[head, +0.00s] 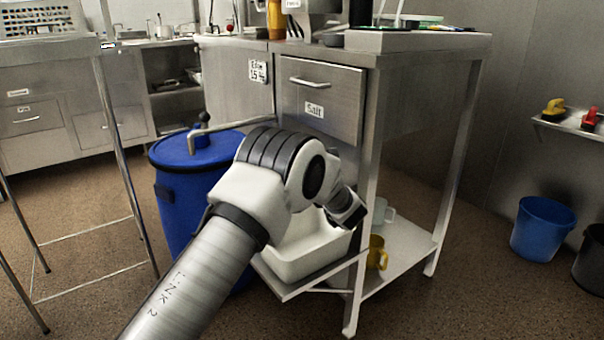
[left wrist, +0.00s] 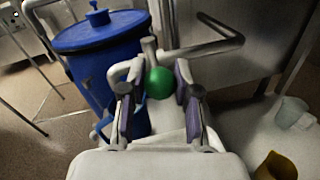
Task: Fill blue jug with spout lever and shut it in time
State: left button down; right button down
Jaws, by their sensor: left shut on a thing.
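In the left wrist view my left gripper (left wrist: 160,90) is shut on a round green knob (left wrist: 159,83), which sits between its two fingers by the metal spout pipe (left wrist: 205,47). I take the knob to be the end of the spout lever. A blue shape with a handle (left wrist: 103,126), perhaps the blue jug, shows low beside the left finger; most of it is hidden, and I cannot see into it. In the head view my left arm covers the spout area, and its fingertips are hidden. My right gripper is in neither view.
A large blue barrel (head: 177,205) with a lid stands left of the steel cabinet (head: 322,98). A white basin (head: 310,262) sits low under the arm. A yellow mug (head: 377,256) and a pale mug (head: 383,210) stand on the lower shelf. A blue bucket (head: 541,230) is far right.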

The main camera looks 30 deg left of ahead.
pick_arm(q)
jog(key=shift+r, duration=0.1)
jog(key=c, duration=0.8)
grip_release()
jog(key=v, duration=1.2)
